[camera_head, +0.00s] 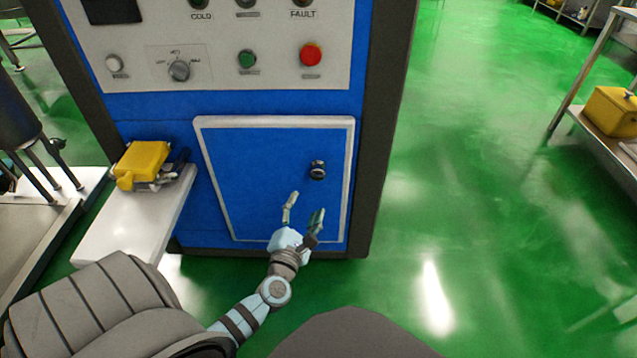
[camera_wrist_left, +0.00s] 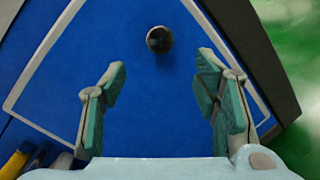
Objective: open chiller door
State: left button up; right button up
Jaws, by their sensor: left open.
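The chiller door (camera_head: 255,190) is a blue panel with a light grey frame, low on the front of the blue cabinet, and it looks shut. Its round dark knob (camera_head: 317,170) sits at the upper right of the door. My left gripper (camera_head: 304,207) is open and empty in front of the lower right of the door, below the knob and apart from it. In the left wrist view the knob (camera_wrist_left: 159,39) shows beyond the two spread fingertips, near the middle top, with the door (camera_wrist_left: 150,100) behind. My right gripper is in neither view.
The control panel (camera_head: 215,55) with a red button (camera_head: 311,54) is above the door. A yellow device (camera_head: 141,163) rests on a white shelf (camera_head: 135,222) left of the door. A rack with a yellow box (camera_head: 612,110) stands far right. Green floor is clear to the right.

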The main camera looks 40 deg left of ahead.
aim_at(317, 176)
pick_arm(q)
jog(key=b+x, duration=0.3)
jog(key=x, duration=0.9)
jog(key=shift+w+d, duration=0.1)
jog(key=shift+w, duration=0.1)
jog(key=shift+w+r, duration=0.15)
jog(key=shift+w, duration=0.3)
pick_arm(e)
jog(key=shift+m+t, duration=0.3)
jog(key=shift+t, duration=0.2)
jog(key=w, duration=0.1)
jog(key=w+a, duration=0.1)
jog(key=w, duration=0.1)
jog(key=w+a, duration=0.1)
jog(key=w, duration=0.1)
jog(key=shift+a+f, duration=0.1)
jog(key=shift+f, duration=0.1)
pick_arm(q)
jog(key=shift+c, duration=0.5)
grip_shut()
